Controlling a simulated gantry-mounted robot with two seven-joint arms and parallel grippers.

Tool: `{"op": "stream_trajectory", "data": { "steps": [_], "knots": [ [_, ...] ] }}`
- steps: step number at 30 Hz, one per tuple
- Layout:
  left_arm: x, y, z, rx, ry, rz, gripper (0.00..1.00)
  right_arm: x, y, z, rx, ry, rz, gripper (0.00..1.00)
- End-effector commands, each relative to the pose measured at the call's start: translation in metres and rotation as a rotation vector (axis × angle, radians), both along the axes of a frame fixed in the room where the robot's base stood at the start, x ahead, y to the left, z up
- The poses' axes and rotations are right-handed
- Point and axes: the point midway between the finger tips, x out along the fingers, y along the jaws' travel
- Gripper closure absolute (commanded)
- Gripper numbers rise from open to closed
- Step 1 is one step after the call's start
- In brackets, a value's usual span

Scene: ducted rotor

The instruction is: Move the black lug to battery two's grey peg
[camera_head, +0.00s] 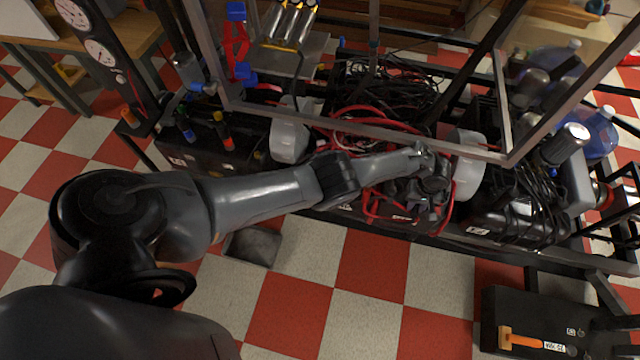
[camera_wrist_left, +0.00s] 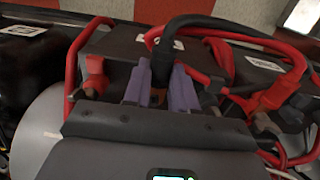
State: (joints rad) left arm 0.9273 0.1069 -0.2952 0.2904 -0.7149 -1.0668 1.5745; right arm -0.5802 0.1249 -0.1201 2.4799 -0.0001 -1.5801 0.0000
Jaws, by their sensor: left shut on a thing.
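My left gripper (camera_head: 428,182) is over the middle black battery (camera_head: 402,212) in the head view, among red and black cables. In the left wrist view, the two purple-grey fingers of my left gripper (camera_wrist_left: 162,88) are shut on the black lug (camera_wrist_left: 163,66), at the end of a thick black cable that arches up and right. A black battery (camera_wrist_left: 122,50) with a white label lies behind the fingers. Red lugs stand on either side, one on the left (camera_wrist_left: 95,76) and one on the right (camera_wrist_left: 276,95). I cannot make out the grey peg clearly. My right gripper is not in view.
Metal frame bars (camera_head: 390,138) cross above the batteries. A left black battery (camera_head: 240,150) and a right black battery (camera_head: 510,215) flank the middle one. Red cables (camera_head: 375,125) loop close to my gripper. The checkered floor in front is mostly clear.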

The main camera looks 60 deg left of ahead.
Motion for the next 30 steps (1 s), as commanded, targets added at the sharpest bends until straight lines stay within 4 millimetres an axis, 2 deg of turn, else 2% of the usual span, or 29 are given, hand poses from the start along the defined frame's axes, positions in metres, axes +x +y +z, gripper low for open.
{"op": "stream_trajectory", "data": {
  "steps": [7, 8, 12, 14, 23, 30],
  "knots": [
    [0.004, 0.004, -0.001, -0.001, -0.001, 0.001, 1.00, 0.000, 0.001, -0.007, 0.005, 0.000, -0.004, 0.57],
    [0.005, 0.004, 0.000, 0.000, -0.001, 0.001, 0.72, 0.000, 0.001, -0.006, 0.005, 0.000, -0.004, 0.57],
    [0.004, 0.004, 0.000, -0.001, -0.001, 0.001, 0.51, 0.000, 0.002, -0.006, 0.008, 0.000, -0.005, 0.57],
    [0.004, 0.004, 0.000, -0.001, -0.001, 0.000, 0.44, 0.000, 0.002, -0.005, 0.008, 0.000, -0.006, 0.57],
    [0.004, 0.004, 0.001, -0.001, -0.001, 0.000, 0.44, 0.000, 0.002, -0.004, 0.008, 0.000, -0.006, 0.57],
    [0.004, 0.004, 0.020, -0.001, -0.001, -0.001, 0.44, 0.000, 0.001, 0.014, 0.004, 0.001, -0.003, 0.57]
  ]
}}
